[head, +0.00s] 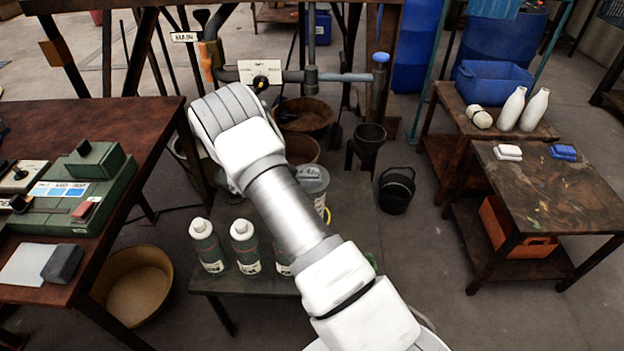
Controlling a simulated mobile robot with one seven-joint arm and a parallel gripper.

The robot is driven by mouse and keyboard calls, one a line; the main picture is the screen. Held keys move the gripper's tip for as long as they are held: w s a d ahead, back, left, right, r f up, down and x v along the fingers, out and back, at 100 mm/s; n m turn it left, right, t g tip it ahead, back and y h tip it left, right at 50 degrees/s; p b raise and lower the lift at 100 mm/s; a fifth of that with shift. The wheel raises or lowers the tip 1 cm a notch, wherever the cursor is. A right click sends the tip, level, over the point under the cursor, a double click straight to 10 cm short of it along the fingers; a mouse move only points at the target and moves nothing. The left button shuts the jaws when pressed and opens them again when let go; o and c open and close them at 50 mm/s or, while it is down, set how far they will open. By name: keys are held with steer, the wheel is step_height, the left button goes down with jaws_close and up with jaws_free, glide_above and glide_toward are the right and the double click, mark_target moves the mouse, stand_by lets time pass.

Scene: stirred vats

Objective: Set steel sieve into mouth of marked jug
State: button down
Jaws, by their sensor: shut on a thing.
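My arm crosses the middle of the head view and hides much of the bench (222,282) behind it. My gripper does not show; the arm's last visible links cover where it would be. A pale jug-like container (313,182) with dark writing on its side stands on the bench, partly behind my arm. A bit of yellow shows low beside it. Its mouth is mostly hidden, and I cannot tell if it is the marked jug. I cannot see the steel sieve anywhere.
Capped green-and-white bottles (243,246) stand at the bench's front left. A dark red table (130,135) with a green machine (75,190) is at left. A wooden table (560,205) is at right. A black bucket (397,190) stands on the floor between.

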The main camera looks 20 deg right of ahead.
steer(key=shift+f+b, duration=0.6)
steer(key=shift+f, duration=0.7)
stand_by(0.9)
steer(key=c, duration=0.9)
jaws_free()
steer(key=shift+o, duration=0.2)
